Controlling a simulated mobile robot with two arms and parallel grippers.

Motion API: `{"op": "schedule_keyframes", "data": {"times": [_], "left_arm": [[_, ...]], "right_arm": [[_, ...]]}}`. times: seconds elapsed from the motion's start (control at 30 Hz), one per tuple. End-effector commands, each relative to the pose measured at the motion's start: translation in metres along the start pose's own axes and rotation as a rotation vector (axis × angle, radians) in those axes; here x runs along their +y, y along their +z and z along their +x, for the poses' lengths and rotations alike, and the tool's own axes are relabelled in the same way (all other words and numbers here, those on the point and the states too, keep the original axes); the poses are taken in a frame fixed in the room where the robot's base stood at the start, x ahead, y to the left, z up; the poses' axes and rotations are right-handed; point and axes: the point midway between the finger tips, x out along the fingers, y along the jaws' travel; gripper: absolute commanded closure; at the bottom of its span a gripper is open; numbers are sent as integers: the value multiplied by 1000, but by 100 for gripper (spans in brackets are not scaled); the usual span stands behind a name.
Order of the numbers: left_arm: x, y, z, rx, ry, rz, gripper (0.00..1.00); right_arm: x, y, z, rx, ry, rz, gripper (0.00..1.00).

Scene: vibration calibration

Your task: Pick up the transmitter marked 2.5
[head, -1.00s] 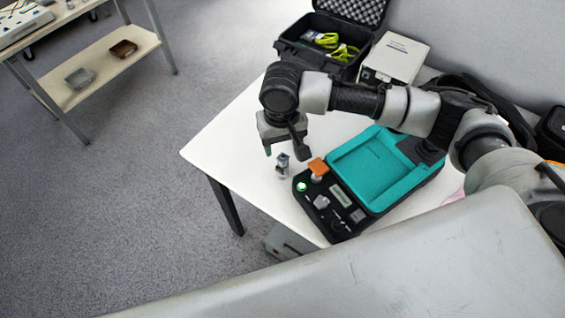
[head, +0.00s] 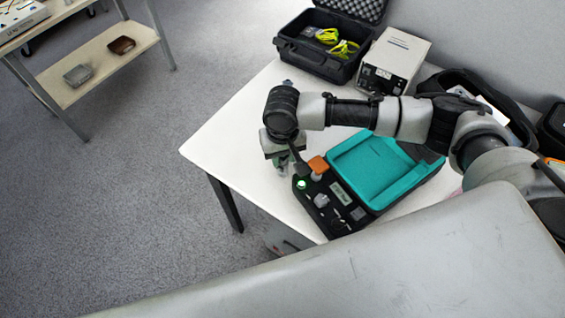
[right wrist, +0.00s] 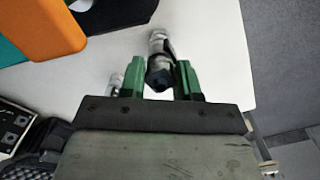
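A small transmitter (right wrist: 158,62) with a silver end and a dark body lies in line between my right gripper's fingers in the right wrist view. No marking on it is readable. My right gripper (head: 281,172) is over the white table, left of the black and teal calibrator (head: 345,190). In the right wrist view its green fingers (right wrist: 160,82) are apart, one on each side of the transmitter; I cannot tell whether they touch it. Another small silver part (right wrist: 115,82) shows beside the left finger. My left gripper is not in view.
The calibrator carries an orange block (head: 318,165) close to the right gripper. An open black case (head: 320,55) and a beige box (head: 395,60) stand behind. The table's left part is clear.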

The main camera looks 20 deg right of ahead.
Motion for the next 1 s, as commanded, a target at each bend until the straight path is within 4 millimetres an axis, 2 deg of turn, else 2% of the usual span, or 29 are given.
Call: {"op": "schedule_keyframes", "data": {"times": [0.03, 0.2, 0.47, 0.57, 0.8, 1.0], "left_arm": [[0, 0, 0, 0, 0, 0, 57], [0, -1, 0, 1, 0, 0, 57], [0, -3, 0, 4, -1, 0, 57], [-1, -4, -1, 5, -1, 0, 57], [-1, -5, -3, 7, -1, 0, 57], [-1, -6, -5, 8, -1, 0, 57]], "right_arm": [[0, 0, 0, 0, 0, 0, 76], [0, 0, 0, 1, -1, 0, 99], [0, 0, -4, 1, -1, 0, 99], [-1, -1, -17, 3, -3, 0, 99], [0, -1, -65, 4, -2, -1, 99], [0, 0, -95, 3, -2, 0, 99]]}}
